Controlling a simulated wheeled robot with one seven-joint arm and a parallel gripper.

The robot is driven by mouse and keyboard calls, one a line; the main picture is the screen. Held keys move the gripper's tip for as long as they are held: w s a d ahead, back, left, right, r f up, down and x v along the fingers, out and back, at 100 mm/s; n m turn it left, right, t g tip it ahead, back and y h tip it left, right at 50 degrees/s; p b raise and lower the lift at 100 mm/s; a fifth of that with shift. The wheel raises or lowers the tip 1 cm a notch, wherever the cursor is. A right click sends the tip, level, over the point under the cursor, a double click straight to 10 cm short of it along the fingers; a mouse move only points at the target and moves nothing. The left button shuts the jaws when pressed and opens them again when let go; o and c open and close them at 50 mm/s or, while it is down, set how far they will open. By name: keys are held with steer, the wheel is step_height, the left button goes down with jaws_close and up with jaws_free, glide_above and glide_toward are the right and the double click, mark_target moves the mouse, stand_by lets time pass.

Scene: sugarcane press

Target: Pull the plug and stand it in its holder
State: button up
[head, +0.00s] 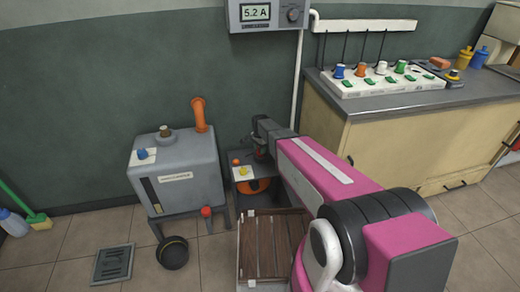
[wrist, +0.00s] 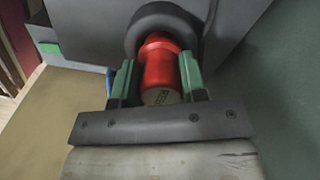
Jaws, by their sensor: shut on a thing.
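A red cylindrical plug (wrist: 160,72) shows in the wrist view, its far end inside a dark round collar (wrist: 138,36) on a grey body. My gripper (wrist: 159,66) has one green finger on each side of the plug and is shut on it. The pale round near end of the plug faces the wrist. I cannot tell which thing is the holder.
A grey tank (head: 185,185) with an orange pipe (head: 199,115) stands left of my arm. A slatted wooden crate (head: 262,250) and a black pan (head: 172,252) are on the floor. At right, a counter (head: 400,105) bears a white power strip (head: 425,87) with several coloured plugs.

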steer(key=shift+f, duration=0.45)
steer(key=o, duration=0.7)
steer(key=shift+r, duration=5.45)
steer(key=s+d+r+n, duration=0.1)
steer(key=s+d+n, duration=0.2)
steer(key=s+d, duration=0.2)
steer(key=s+d+r+n, duration=0.2)
steer(key=s+d+n, duration=0.2)
steer(key=s, duration=0.8)
steer(key=s+d+r+n, duration=0.1)
steer(key=s+d+n, duration=0.2)
steer(key=s+d, duration=0.3)
steer(key=shift+s+r+n, duration=0.15)
steer(key=shift+s+r, duration=0.05)
steer(key=shift+s, duration=0.5)
steer(key=shift+s+r+n, duration=0.15)
steer(key=shift+s, duration=0.5)
